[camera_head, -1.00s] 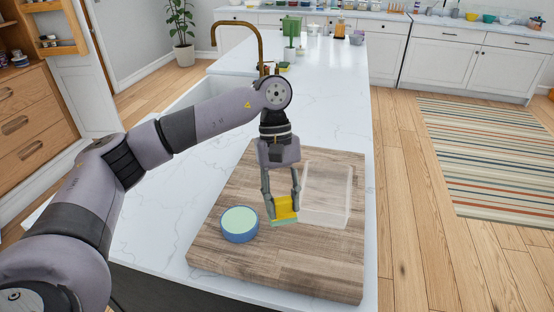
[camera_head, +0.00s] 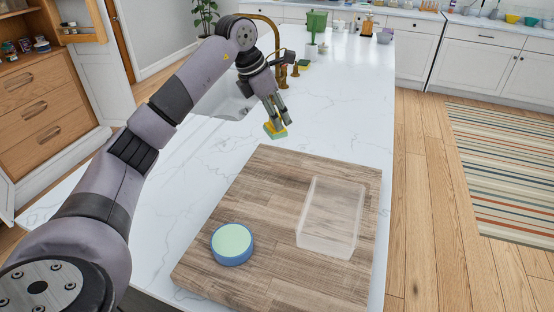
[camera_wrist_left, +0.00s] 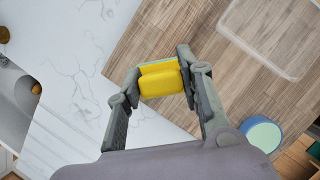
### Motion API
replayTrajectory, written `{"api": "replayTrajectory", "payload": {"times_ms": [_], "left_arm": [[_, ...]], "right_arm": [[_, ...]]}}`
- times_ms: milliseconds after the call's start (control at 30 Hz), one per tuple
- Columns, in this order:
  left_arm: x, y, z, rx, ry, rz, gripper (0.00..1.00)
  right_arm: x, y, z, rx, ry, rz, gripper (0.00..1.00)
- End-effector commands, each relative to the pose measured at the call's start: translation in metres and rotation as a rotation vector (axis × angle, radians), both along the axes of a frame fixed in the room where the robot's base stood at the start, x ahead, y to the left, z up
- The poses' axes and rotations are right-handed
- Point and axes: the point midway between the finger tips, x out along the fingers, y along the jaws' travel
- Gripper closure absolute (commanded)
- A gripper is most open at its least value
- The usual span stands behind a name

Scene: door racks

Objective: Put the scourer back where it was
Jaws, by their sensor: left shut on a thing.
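The scourer (camera_head: 275,131) is yellow with a green side. My left gripper (camera_head: 278,120) is shut on it and holds it over the white countertop, just beyond the far left edge of the wooden board. In the left wrist view the scourer (camera_wrist_left: 160,79) sits between the two fingers, with the board's edge and the counter below it. My right gripper does not show in either view.
The wooden board (camera_head: 270,190) bears a clear container (camera_head: 331,217) and a round blue tub with a pale green top (camera_head: 232,244). The middle countertop (camera_head: 345,110) is clear.

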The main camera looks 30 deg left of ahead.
Motion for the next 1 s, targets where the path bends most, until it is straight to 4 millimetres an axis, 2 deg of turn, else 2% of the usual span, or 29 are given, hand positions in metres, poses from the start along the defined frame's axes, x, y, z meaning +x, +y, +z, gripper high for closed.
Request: {"api": "replayTrajectory", "payload": {"times_ms": [33, 200, 333, 667, 833, 1000], "left_arm": [[-0.001, 0.000, -0.014, 0.001, 0.006, -0.001, 0.88], [-0.002, 0.000, -0.059, 0.000, 0.006, -0.001, 0.88], [-0.001, -0.001, -0.086, 0.000, 0.004, -0.003, 0.88], [-0.001, -0.001, -0.115, 0.000, 0.003, -0.004, 0.88], [0.000, -0.001, -0.139, -0.001, 0.002, -0.003, 0.88], [0.000, 0.000, -0.142, 0.000, -0.003, -0.004, 0.88]], "right_arm": [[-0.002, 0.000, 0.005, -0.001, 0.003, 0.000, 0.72], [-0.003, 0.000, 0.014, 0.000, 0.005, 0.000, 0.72], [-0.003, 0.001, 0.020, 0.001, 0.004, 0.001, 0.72], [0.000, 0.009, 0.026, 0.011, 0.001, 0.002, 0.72], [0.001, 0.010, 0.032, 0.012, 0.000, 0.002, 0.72], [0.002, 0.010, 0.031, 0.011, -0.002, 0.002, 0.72]]}}
